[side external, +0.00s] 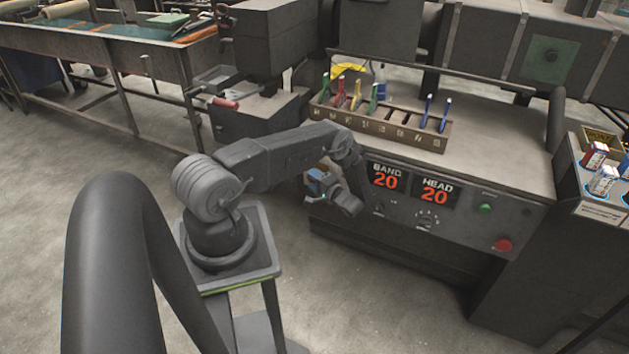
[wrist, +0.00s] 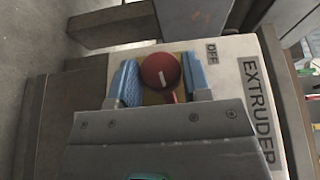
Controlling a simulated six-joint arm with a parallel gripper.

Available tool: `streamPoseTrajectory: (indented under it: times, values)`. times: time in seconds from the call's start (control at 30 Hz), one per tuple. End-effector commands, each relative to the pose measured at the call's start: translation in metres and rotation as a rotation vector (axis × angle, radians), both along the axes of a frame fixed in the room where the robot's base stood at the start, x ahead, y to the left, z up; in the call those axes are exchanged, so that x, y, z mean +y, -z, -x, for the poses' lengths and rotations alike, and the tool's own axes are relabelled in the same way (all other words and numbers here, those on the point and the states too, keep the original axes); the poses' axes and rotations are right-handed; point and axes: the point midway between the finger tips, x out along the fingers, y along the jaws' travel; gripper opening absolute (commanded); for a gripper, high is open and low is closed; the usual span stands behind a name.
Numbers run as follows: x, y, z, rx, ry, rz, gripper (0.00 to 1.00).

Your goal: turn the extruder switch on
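A yellowish patch shows behind the knob. In the side view my gripper (side external: 316,180) is at the left end of the machine, and the knob is too small or hidden to make out.
The machine's front (side external: 400,210) has two displays reading "BAND 20" and "HEAD 20", a green button (side external: 485,209) and a red button (side external: 503,244). A rack (side external: 380,127) of coloured-handled tools stands on top. The floor in front is open.

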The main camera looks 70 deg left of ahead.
Motion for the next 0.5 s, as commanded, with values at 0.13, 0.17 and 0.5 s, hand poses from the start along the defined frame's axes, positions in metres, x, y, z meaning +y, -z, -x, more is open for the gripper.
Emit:
streamPoseTrajectory:
  times: [0.13, 0.17, 0.5]
  values:
    - [0.0001, 0.0, 0.0001, 0.0, 0.0, 0.0, 0.59]
    - [0.0001, 0.0, 0.0001, 0.0, -0.001, 0.0, 0.61]
    - [-0.0018, -0.0001, -0.0009, -0.001, 0.0, 0.001, 0.67]
